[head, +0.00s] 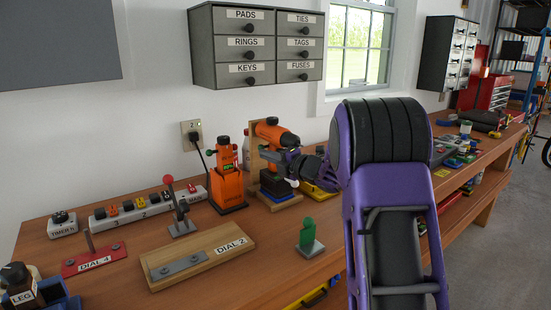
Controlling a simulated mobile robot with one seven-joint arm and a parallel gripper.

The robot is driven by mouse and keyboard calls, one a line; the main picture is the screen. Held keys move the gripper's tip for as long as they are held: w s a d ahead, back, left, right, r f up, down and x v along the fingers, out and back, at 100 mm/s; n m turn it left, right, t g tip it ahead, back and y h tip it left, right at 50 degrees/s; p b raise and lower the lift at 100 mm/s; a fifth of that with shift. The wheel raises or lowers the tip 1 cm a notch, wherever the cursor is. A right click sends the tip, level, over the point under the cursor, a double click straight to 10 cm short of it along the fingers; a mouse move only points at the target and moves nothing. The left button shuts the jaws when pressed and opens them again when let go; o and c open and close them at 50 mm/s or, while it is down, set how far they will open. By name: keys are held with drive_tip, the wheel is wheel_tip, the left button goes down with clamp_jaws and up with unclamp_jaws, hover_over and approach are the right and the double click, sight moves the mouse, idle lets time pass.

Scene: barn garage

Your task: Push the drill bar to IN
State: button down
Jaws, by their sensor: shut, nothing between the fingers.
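An orange and black drill (270,131) sits upright against a wooden stand, with a dark block (274,183) below it on the bench. My purple arm reaches in from the right. My gripper (287,157) is shut with nothing in it, at the right side of the drill just below its body. It overlaps the drill's handle area in the picture; I cannot tell whether it touches. The drill's bar and any IN marking cannot be made out, as the gripper covers that area.
An orange charger-like unit (229,180) stands left of the drill. A green piece on a grey base (309,237) and the DIAL 2 board (202,262) lie in front. A power strip (148,207) and a red-knobbed lever (178,207) are further left. Drawers (258,47) hang above.

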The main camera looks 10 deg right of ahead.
drive_tip(key=x, duration=0.4)
drive_tip(key=shift+w+d, duration=0.15)
drive_tip(key=shift+d, duration=0.35)
drive_tip(key=shift+w+d, duration=0.2)
drive_tip(key=shift+d, duration=0.3)
drive_tip(key=shift+a, duration=0.1)
